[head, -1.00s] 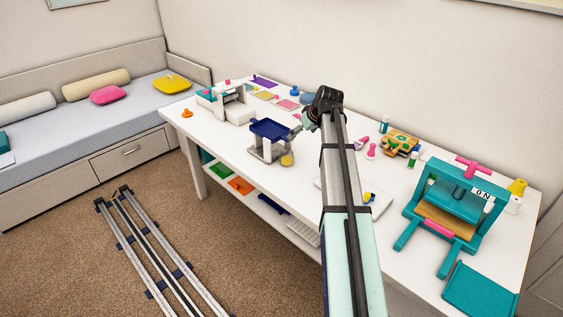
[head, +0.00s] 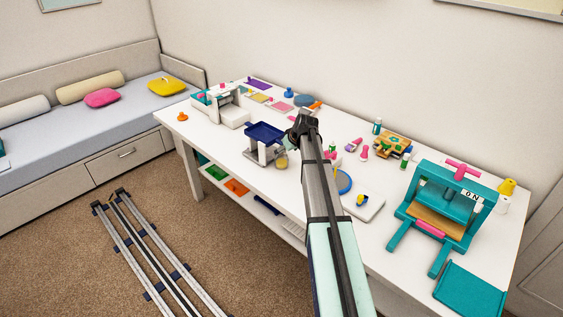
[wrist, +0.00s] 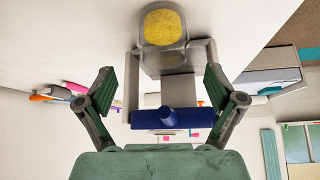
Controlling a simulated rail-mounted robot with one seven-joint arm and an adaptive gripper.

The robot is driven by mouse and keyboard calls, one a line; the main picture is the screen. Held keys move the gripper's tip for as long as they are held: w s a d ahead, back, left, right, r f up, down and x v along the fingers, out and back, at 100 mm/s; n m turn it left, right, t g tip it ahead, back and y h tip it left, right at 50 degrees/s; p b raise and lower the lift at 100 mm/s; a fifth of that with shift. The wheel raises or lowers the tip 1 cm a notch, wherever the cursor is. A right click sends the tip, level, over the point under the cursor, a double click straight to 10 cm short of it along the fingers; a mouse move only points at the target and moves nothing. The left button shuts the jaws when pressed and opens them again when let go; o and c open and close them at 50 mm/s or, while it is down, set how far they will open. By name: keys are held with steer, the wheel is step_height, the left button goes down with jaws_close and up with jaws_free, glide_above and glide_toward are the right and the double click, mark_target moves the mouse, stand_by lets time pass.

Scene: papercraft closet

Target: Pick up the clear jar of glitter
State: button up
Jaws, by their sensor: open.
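The clear jar of glitter (head: 281,162), with yellow contents, stands on the white table in front of a stand with a blue tray (head: 265,132). In the wrist view the jar (wrist: 163,28) shows at the top centre, beyond my fingertips. My gripper (wrist: 160,76) is open, with its two fingers wide apart and nothing held. The stand and its blue tray show between and beyond the fingers. In the head view my gripper is near the right side of the blue tray, and my arm hides most of its fingers.
A teal press (head: 438,208) stands at the right of the table, with a wooden box (head: 392,145) and small bottles behind it. A white machine (head: 228,110) is at the left.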

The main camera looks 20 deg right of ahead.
mark_target(282, 155)
steer(key=p+x, duration=0.1)
steer(key=x, duration=0.3)
steer(key=shift+w+a+f, duration=0.1)
steer(key=shift+a+f, duration=0.05)
steer(key=shift+a, duration=0.05)
steer(key=c, duration=1.4)
